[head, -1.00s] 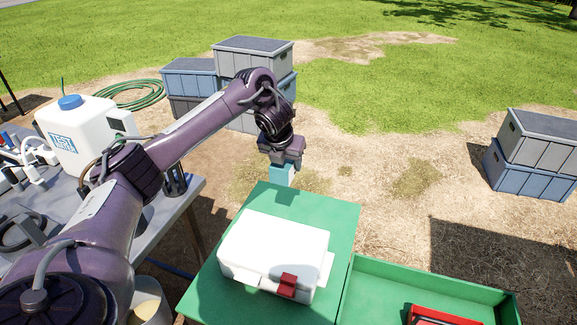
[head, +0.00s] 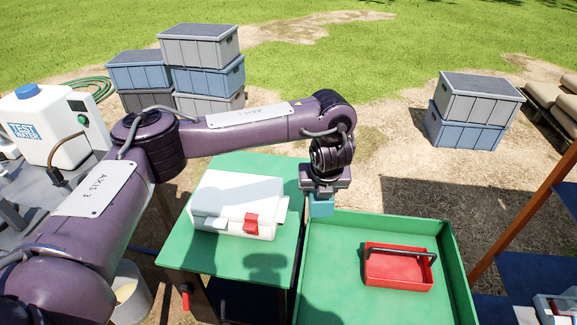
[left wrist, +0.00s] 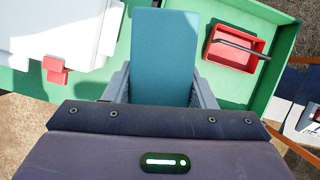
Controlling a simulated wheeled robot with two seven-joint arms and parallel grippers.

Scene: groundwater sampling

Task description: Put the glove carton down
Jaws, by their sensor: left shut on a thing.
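The glove carton (head: 320,206) is a teal box held by my left gripper (head: 321,192), near the seam between the green table and the green tray. In the left wrist view the carton (left wrist: 163,55) stands out between the two fingers of the left gripper (left wrist: 160,88), which are shut on it. The carton's underside and its gap to the surface below are hard to judge, but a shadow lies on the green table to its left. My right gripper is not in view.
A white case (head: 238,200) with a red latch sits on the green table (head: 185,258). The walled green tray (head: 340,285) holds a red caddy (head: 398,268) at its right and has free floor at left and front. Grey and blue crates (head: 470,110) stand behind.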

